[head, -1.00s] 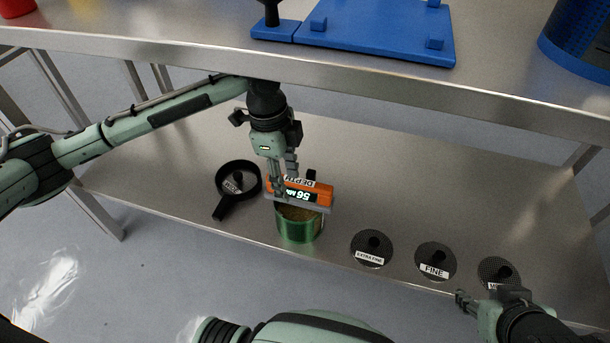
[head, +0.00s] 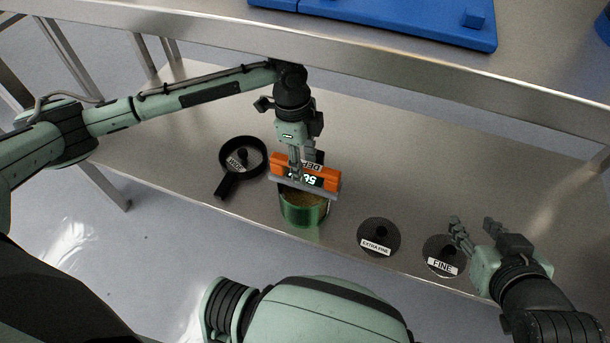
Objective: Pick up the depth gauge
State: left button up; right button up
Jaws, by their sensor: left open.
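The depth gauge (head: 329,179) is an orange block with a grey lower edge and a black display, lying across the top of a green metal cup (head: 301,210). The cup holds brownish grains. My left gripper (head: 297,178) points down at the gauge and hides part of its face and display. Its jaws are open, and I cannot tell whether they touch the gauge.
A black ring-shaped pan with a handle (head: 224,186) lies left of the cup. Mesh discs labelled EXTRA FINE (head: 379,237) and FINE (head: 436,266) lie to the right. The upper shelf edge (head: 420,86) overhangs the lower shelf behind my left gripper.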

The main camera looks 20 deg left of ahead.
pick_arm(q)
jog(key=shift+f, duration=0.35)
jog(key=shift+c, duration=0.3)
grip_shut()
jog(key=shift+r, duration=0.15)
